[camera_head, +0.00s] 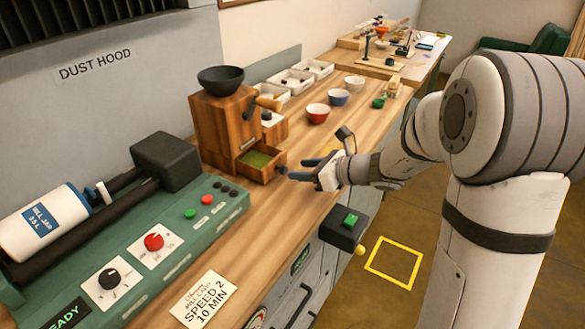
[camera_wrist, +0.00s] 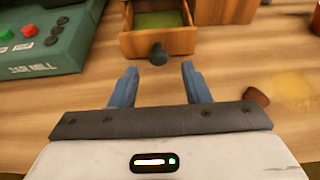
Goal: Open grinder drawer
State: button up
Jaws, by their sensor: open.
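The wooden grinder (camera_head: 222,125) with a dark bowl-shaped hopper stands on the bench in the head view. Its drawer (camera_head: 260,161) is pulled out and shows green powder inside. The drawer also shows at the top of the wrist view (camera_wrist: 158,41), with its dark round knob (camera_wrist: 158,54) facing me. My gripper (camera_head: 302,175) is open just in front of the drawer; its blue fingers (camera_wrist: 159,80) show in the wrist view. The knob lies slightly beyond the fingertips, about midway between them, and appears apart from both fingers.
The green mill machine (camera_head: 190,235) with a white jar (camera_head: 42,222) stands to the left. Small bowls (camera_head: 318,113) and white trays (camera_head: 290,82) stand farther back. In the wrist view a small brown piece (camera_wrist: 256,96) lies right of the fingers. The bench around the gripper is mostly clear.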

jog(key=shift+v, duration=1.4)
jog(key=shift+s+r, duration=0.15)
jog(key=shift+s, duration=0.1)
jog(key=s+d+r+n+g+h+p, duration=0.2)
jog(key=s+d+n+g+h+p, duration=0.15)
jog(key=s+n, duration=0.6)
jog(key=s+d+r+n+g+h+p, duration=0.2)
jog(key=s+d+r+n+h, duration=0.15)
jog(key=s+n, duration=0.55)
jog(key=s+d+r+n+t+h+p, duration=0.1)
jog(key=s+d+n+h, duration=0.3)
jog(key=d, duration=0.3)
jog(key=shift+s+r+n+h+p, duration=0.2)
jog(key=shift+s+n+h+p, duration=0.2)
jog(key=shift+s+n, duration=0.25)
jog(key=shift+t, duration=0.25)
